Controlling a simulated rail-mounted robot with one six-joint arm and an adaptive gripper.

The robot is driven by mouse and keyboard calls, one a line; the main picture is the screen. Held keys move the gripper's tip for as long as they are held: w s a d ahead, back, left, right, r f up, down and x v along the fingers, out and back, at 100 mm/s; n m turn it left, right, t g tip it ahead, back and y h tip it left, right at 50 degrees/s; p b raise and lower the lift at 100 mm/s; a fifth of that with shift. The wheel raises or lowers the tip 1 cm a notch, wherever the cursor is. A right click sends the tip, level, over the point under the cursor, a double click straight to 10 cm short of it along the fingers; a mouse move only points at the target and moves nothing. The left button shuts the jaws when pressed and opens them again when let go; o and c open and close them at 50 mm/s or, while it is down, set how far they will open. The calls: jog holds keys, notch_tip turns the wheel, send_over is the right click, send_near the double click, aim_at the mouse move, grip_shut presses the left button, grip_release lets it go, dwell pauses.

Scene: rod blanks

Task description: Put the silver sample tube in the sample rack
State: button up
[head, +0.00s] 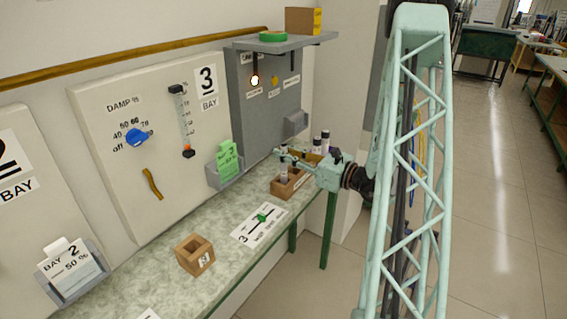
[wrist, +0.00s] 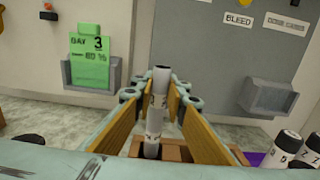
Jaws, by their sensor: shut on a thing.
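The silver sample tube (wrist: 155,112) stands upright between the jaws of my gripper (wrist: 160,90) in the wrist view, with dark marks on its side. My gripper is shut on it. In the head view my gripper (head: 283,156) is over a wooden rack (head: 291,187) on the bench, and the tube (head: 284,173) shows small below the fingers. Wood of this rack (wrist: 178,152) also shows behind the tube's lower end in the wrist view. I cannot tell whether the tube's bottom is inside a socket.
A second wooden block (head: 195,256) marked N stands nearer on the bench (head: 150,262). Dark-capped white tubes (wrist: 286,146) stand right of my gripper. A green card holder (head: 228,168) and a grey wall box (head: 296,124) stick out from the wall. A bench sign (head: 259,224) lies between the blocks.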

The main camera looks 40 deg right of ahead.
aim_at(283, 162)
jog(key=shift+f, duration=0.1)
jog(key=shift+f+b, duration=0.35)
jog(key=shift+f, duration=1.55)
jog(key=o, duration=0.7)
jog(key=shift+o, duration=0.2)
jog(key=shift+r, duration=0.2)
jog(key=p+v, duration=0.1)
jog(key=v, duration=1.1)
jog(key=shift+f, duration=0.15)
jog(key=shift+c, duration=0.4)
